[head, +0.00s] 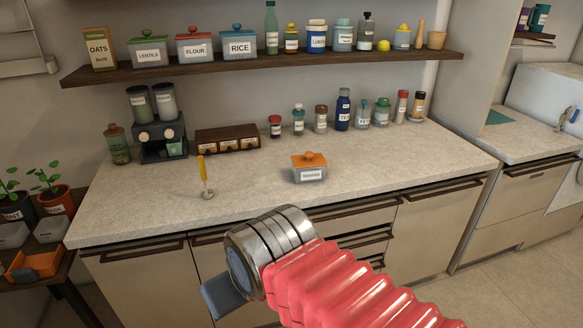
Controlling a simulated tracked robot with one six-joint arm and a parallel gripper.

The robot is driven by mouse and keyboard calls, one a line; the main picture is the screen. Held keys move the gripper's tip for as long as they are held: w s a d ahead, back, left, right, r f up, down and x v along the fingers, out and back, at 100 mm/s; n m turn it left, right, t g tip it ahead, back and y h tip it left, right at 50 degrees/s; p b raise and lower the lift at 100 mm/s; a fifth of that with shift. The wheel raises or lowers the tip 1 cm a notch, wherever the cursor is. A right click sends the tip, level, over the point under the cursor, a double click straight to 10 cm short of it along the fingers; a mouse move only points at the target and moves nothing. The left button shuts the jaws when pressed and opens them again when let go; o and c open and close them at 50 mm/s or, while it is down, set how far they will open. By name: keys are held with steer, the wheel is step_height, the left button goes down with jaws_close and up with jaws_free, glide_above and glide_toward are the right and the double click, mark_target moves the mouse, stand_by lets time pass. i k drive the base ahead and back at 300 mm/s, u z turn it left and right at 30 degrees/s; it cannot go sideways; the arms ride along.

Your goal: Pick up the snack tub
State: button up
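A small tub with an orange lid and round knob (310,168) stands upright on the stone counter (250,195), near its middle. It has a grey body and a white label too small to read surely; it looks like the snack tub. My arm reaches in from the bottom right, in front of the counter. My gripper (222,298) shows only as a blue-grey part at the arm's end, lower left of the tub and well apart from it. Its fingertips are not clearly seen, so I cannot tell if it is open.
A yellow-handled utensil (205,178) stands left of the tub. A coffee machine (162,138), a wooden drawer box (227,140) and several bottles (343,110) line the back. A shelf (270,62) with jars hangs above. The counter around the tub is clear.

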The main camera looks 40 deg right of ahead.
mark_target(312, 174)
steer(key=u, duration=0.05)
steer(key=i, duration=1.15)
steer(key=z, duration=0.55)
